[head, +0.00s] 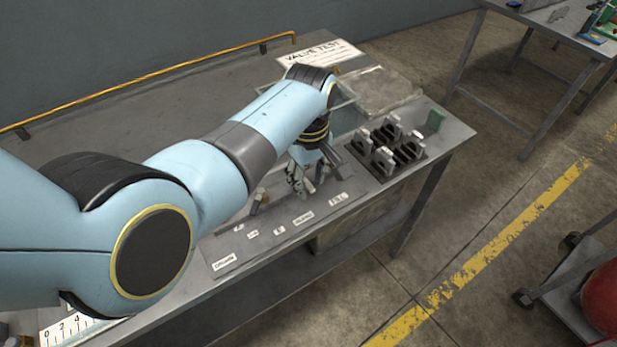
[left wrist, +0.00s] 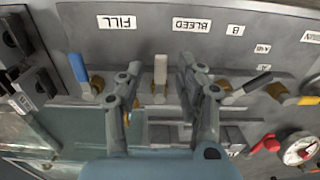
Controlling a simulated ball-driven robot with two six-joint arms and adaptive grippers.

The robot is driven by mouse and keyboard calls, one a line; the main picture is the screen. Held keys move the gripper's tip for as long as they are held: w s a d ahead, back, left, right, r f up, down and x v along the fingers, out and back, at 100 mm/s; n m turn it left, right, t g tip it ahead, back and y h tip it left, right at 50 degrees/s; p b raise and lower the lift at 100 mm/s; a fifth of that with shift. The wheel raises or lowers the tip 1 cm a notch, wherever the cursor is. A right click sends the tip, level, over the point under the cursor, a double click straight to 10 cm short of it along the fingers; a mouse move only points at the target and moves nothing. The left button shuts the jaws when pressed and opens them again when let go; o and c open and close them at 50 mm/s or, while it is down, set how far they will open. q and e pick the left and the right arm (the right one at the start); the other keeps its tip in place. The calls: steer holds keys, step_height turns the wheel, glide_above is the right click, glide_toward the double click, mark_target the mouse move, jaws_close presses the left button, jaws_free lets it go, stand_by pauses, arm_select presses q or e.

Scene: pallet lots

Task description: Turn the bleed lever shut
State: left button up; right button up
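The bleed lever (left wrist: 160,72) is a pale flat handle on a brass fitting in the left wrist view. It points straight up the picture toward the BLEED label (left wrist: 192,25), which sits slightly to its right. My left gripper (left wrist: 163,78) is open, with one finger on each side of the lever; I cannot tell whether either touches it. In the head view the gripper (head: 308,188) is low over the labelled panel (head: 240,247), and the lever is hidden there. My right gripper is in neither view.
A blue lever (left wrist: 78,68) is left of the gripper, near the FILL label (left wrist: 117,22). A slanted grey lever (left wrist: 248,88) is close on the right. A red handle (left wrist: 264,144) and a gauge (left wrist: 299,149) lie further right. A black rack (head: 386,170) stands at the bench end.

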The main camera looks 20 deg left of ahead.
arm_select(q)
steer(key=shift+s+r, duration=0.1)
steer(key=c, duration=0.7)
jaws_close()
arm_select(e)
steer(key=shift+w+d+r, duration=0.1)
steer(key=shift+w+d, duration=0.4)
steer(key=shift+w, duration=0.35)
